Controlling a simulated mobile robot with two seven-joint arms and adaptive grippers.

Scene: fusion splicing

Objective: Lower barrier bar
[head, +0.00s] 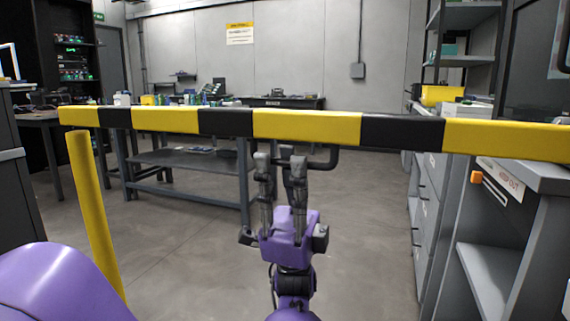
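The barrier bar (305,126), striped yellow and black, runs nearly level across the whole view. A black handle (325,164) hangs from its underside near the middle. My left gripper (280,162) is upright just below the bar, at the handle's left end. Its two grey fingers are apart, so it looks open. The right finger overlaps part of the handle and hides it; I cannot tell whether they touch. A yellow post (95,215) stands under the bar's left end. My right gripper is not in view.
Beyond the bar, a grey workbench (185,160) with a lower shelf stands at left centre. Grey cabinets (430,190) line the right, with an orange item (476,177) on the near one. Another bench (285,102) stands at the back wall. The floor (365,230) between is clear.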

